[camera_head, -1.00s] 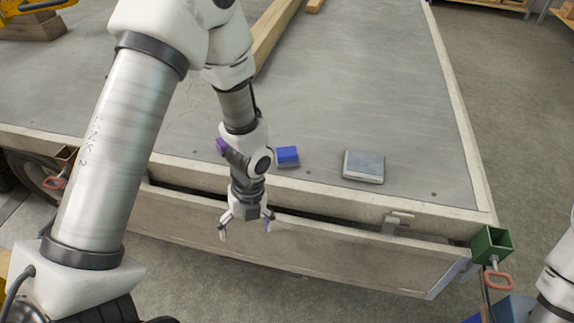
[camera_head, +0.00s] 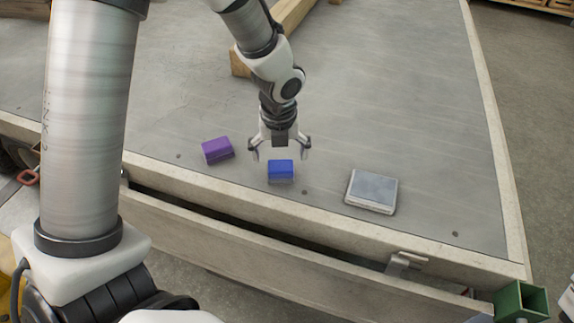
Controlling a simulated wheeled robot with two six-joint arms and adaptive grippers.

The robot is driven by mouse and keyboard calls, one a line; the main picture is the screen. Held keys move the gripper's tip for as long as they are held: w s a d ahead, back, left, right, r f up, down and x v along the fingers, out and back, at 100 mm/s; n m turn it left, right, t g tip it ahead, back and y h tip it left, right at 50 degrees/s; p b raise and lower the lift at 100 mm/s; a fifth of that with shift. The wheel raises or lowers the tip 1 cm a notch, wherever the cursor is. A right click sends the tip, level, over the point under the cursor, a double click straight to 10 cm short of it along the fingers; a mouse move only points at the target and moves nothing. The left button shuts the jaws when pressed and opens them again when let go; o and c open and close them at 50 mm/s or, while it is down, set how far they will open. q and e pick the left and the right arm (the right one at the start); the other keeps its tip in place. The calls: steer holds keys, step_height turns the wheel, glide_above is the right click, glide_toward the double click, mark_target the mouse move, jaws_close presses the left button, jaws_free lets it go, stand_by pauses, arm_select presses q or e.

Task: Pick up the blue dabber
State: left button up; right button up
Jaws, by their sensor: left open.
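The blue dabber (camera_head: 281,170) is a small blue block with a greyish lower edge. It lies on the grey trailer bed (camera_head: 400,120) near the front edge. My left gripper (camera_head: 280,152) is open and empty, pointing down, with its fingers spread to either side of the dabber's far end in the picture. Its height above the bed is hard to tell, and I see no contact with the dabber. My right gripper is not in view.
A purple block (camera_head: 217,150) lies to the left of the blue dabber. A flat grey-topped pad (camera_head: 371,191) lies to the right. A wooden beam (camera_head: 290,22) lies farther back. The bed's raised front edge (camera_head: 300,226) runs close in front.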

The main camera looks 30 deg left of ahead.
mark_target(281, 165)
arm_select(q)
steer(key=shift+f, duration=0.7)
steer(key=f, duration=0.1)
steer(key=f+b, duration=0.1)
steer(key=f, duration=0.1)
steer(key=f+b, duration=0.1)
steer(key=shift+w+f, duration=0.25)
steer(key=shift+w, duration=0.05)
steer(key=shift+r, duration=0.1)
